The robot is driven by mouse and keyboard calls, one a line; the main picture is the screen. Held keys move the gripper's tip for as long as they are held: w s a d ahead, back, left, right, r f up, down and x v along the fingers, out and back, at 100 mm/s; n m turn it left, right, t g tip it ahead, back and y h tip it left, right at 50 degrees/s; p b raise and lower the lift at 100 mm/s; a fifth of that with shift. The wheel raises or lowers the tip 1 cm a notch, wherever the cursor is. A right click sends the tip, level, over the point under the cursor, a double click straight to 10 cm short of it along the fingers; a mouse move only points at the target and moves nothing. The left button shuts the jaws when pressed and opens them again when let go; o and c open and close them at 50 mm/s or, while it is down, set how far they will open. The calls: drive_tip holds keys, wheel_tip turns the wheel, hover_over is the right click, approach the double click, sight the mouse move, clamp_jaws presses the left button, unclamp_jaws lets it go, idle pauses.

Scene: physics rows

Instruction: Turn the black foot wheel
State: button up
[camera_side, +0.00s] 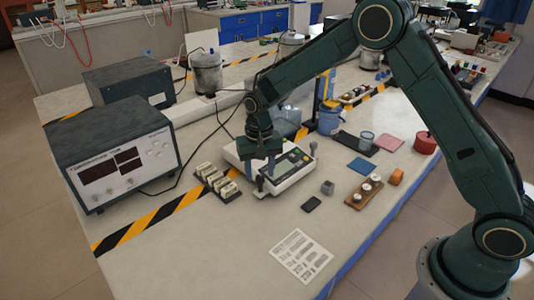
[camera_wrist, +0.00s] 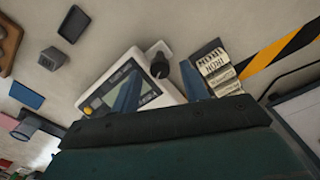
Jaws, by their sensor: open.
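A white electronic scale (camera_side: 293,175) with a display and keypad stands on the bench; it also shows in the wrist view (camera_wrist: 150,98). The black foot wheel (camera_wrist: 160,68) shows at the scale's near corner in the wrist view, with a darker grey piece beside it. My gripper (camera_side: 264,170) is over the scale's near left corner, pointing down. In the wrist view, my gripper (camera_wrist: 160,72) is open, with one blue finger on each side of the wheel in the picture. I cannot tell whether the fingers touch it. In the side view the gripper largely hides the wheel.
A rack of labelled blocks (camera_side: 217,181) stands close left of the scale. A small grey cube (camera_side: 327,188), a black slab (camera_side: 311,204) and a wooden weight tray (camera_side: 363,192) lie to the right. An instrument box (camera_side: 115,155) stands left. The front bench is clear around a printed sheet (camera_side: 301,256).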

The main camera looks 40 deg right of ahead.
sight(262, 178)
wheel_tip(262, 178, up, 13)
drive_tip(key=shift+f, duration=0.15)
idle(0.4)
drive_tip(key=s+d+r+n+t, duration=0.2)
drive_tip(key=s+d+r+t, duration=0.15)
drive_tip(key=s+r, duration=1)
drive_tip(key=s+d+f+n+t, duration=0.1)
drive_tip(key=s, duration=0.8)
drive_tip(key=s+d+f+n+t, duration=0.1)
drive_tip(key=s+d+n, duration=0.1)
drive_tip(key=s, duration=0.7)
drive_tip(key=shift+s+f, duration=0.3)
drive_tip(key=shift+s, duration=0.1)
